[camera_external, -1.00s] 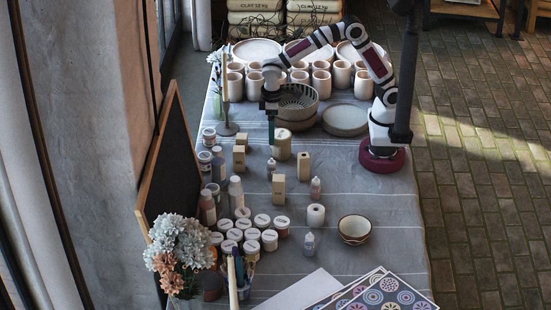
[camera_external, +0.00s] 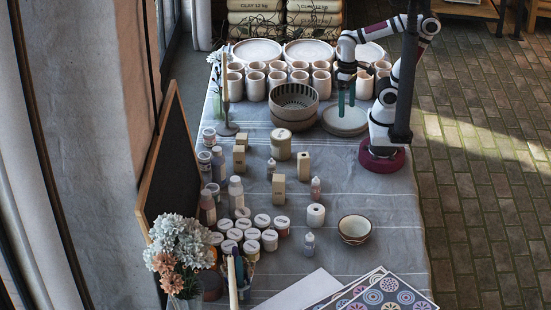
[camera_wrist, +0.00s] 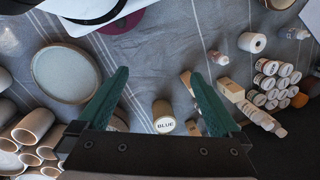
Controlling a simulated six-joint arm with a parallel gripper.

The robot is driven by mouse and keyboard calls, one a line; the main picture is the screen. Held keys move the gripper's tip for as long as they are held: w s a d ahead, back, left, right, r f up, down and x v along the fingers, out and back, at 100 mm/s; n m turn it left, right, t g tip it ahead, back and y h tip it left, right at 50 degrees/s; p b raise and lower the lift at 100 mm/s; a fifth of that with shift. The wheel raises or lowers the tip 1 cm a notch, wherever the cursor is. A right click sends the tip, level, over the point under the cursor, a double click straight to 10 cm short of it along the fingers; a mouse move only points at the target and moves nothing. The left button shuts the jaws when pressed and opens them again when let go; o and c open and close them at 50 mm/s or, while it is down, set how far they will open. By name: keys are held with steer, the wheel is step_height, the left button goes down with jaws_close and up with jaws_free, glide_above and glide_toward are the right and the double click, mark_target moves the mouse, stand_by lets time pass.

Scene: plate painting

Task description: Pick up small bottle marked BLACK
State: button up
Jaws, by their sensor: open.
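Several small dropper bottles stand on the cloth-covered table in the external view: one beside the wooden blocks (camera_external: 271,169), a pinkish one (camera_external: 316,189) and a pale one (camera_external: 309,244). Their labels are too small to read, so I cannot tell which is marked BLACK. In the wrist view, one small bottle (camera_wrist: 219,58) is right of centre and another (camera_wrist: 294,33) is at the upper right. My gripper (camera_external: 346,98) is open and empty, with green fingers apart, above the grey plates and away from these bottles. Its open fingers also frame the wrist view (camera_wrist: 158,82).
A jar labelled BLUE (camera_wrist: 164,118) stands near the striped bowl (camera_external: 294,105). Wooden blocks (camera_external: 278,190) and several white-lidded jars (camera_external: 252,234) crowd the left side. Cups (camera_external: 256,88) line the back. A small bowl (camera_external: 354,230) and patterned sheets (camera_external: 385,293) are near the front.

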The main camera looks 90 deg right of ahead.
steer(key=shift+s+f, duration=0.5)
steer(key=shift+s, duration=0.25)
steer(key=shift+c, duration=0.2)
steer(key=c, duration=0.7)
steer(key=m+t+h, duration=0.6)
steer(key=t+h, duration=0.1)
steer(key=h, duration=0.6)
glide_above(272, 169)
steer(key=s+a, duration=0.6)
steer(key=a, duration=0.1)
step_height(272, 169, down, 10)
steer(key=shift+y, duration=0.3)
steer(key=x, duration=1.5)
steer(key=shift+w+a+f, duration=0.15)
steer(key=shift+w+f, duration=0.1)
steer(key=shift+f, duration=0.1)
